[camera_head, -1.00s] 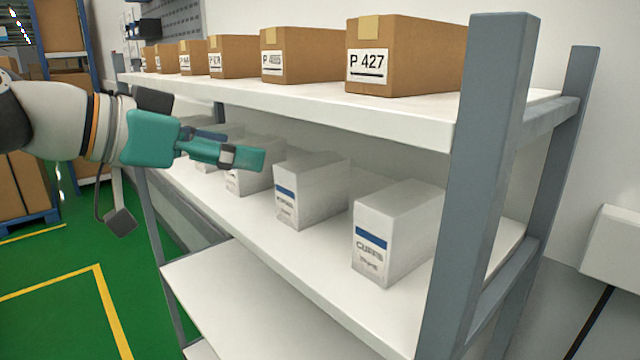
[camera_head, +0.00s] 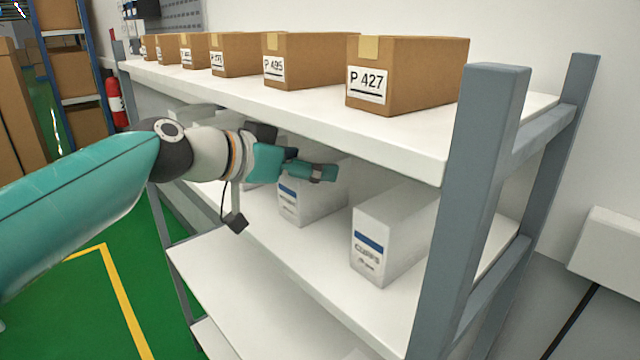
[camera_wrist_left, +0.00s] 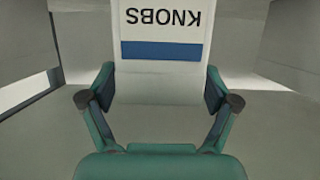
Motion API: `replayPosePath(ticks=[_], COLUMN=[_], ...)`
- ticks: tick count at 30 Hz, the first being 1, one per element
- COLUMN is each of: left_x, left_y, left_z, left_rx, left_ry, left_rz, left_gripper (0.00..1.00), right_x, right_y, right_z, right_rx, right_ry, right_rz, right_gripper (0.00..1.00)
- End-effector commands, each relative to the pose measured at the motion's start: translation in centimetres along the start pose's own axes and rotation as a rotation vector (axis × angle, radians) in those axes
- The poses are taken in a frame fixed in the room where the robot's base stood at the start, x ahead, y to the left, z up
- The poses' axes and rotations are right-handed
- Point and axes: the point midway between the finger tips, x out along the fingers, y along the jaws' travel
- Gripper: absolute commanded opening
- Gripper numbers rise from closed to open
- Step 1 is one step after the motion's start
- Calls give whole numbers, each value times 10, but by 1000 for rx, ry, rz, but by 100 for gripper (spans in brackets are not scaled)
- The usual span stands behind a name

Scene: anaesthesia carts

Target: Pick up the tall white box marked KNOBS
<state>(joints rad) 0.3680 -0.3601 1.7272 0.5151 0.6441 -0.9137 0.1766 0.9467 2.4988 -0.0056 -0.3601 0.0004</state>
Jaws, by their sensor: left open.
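The tall white box marked KNOBS (camera_wrist_left: 160,60) fills the middle of the left wrist view, its lettering upside down beside a blue band. In the head view, the white box at my left gripper (camera_head: 318,172) stands upright on the middle shelf (camera_head: 305,262); its lettering is too small to read there. The gripper overlaps the upper part of this box (camera_head: 305,208). In the wrist view the open fingers lie to either side of the KNOBS box; whether they touch it I cannot tell. My right gripper is not in view.
A white box marked CUFFS (camera_head: 370,250) stands to the right on the same shelf. The upper shelf (camera_head: 410,140), with several brown boxes such as P 427 (camera_head: 400,75), lies close above my arm. A grey post (camera_head: 470,200) stands at the right. The lower shelf (camera_head: 240,290) is bare where visible.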

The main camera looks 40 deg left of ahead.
Motion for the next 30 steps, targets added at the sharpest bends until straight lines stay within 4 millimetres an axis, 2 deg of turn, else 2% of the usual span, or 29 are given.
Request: replayPosePath(ticks=[4, 11, 24, 30], left_x=[13, 15, 14, 15], left_y=[1, 0, 0, 0], left_z=[-1, 0, 0, 0], left_rx=[0, 1, 0, 0], left_ry=[0, 2, 1, 0], left_rz=[2, 0, 0, 0], left_gripper=[88, 88, 19, 18], right_x=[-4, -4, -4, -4], right_y=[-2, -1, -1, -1], right_z=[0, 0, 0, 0], right_rx=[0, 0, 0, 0], right_ry=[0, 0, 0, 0], right_rz=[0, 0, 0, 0], right_gripper=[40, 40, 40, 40])
